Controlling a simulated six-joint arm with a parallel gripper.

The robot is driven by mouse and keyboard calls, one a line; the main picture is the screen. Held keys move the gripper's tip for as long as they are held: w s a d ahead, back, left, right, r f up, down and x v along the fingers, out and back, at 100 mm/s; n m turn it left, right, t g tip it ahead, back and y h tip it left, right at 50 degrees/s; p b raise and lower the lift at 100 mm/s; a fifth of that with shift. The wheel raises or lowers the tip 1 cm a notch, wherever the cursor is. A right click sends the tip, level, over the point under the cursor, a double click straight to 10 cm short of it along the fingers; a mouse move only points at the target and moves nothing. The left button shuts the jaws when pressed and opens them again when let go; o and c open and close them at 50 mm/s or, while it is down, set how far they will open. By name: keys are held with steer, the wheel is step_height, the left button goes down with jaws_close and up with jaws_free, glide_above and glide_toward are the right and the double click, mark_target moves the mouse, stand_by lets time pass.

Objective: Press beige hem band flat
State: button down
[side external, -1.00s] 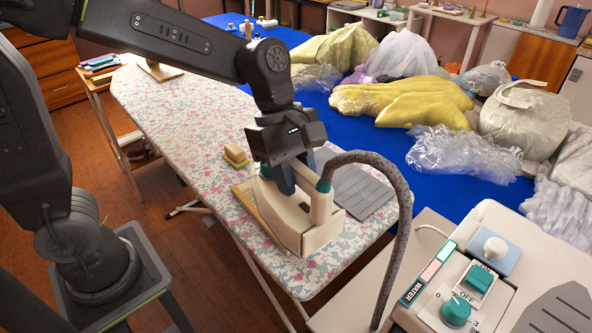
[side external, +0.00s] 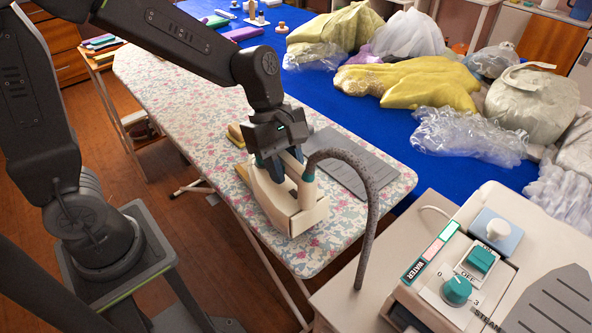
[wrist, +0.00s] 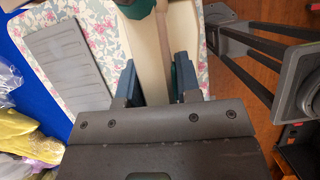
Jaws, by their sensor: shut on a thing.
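My gripper (side external: 283,163) is shut on the handle of a cream iron (side external: 300,212) and points downward. The iron sits low over the floral ironing board (side external: 185,105), its tip toward the far left; I cannot tell whether its sole is touching. A short piece of the beige band (side external: 243,173) shows beside the tip, and the iron hides most of the rest. In the wrist view, the fingers (wrist: 157,85) stand on both sides of the iron's handle (wrist: 160,50).
A grey ribbed rest pad (side external: 345,160) lies right of the iron. A small yellow block (side external: 237,135) lies beyond its tip. A grey hose (side external: 372,205) arches near the steam station (side external: 490,260). Bagged garments (side external: 425,85) lie on the blue table.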

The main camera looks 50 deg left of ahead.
mark_target(297, 186)
steer(key=a, duration=1)
steer(key=shift+w+a, duration=0.25)
steer(key=shift+w, duration=0.15)
steer(key=shift+f, duration=0.65)
steer(key=shift+s+d+r, duration=0.1)
steer(key=shift+d, duration=1.2)
steer(key=shift+s+d, duration=0.1)
steer(key=shift+d, duration=1.15)
steer(key=shift+s+d, duration=0.2)
steer(key=shift+d, duration=2.3)
steer(key=shift+s+d+f, duration=0.15)
steer(key=shift+d, duration=0.95)
steer(key=shift+s+d+f, duration=0.1)
steer(key=shift+d, duration=1)
steer(key=shift+a, duration=0.15)
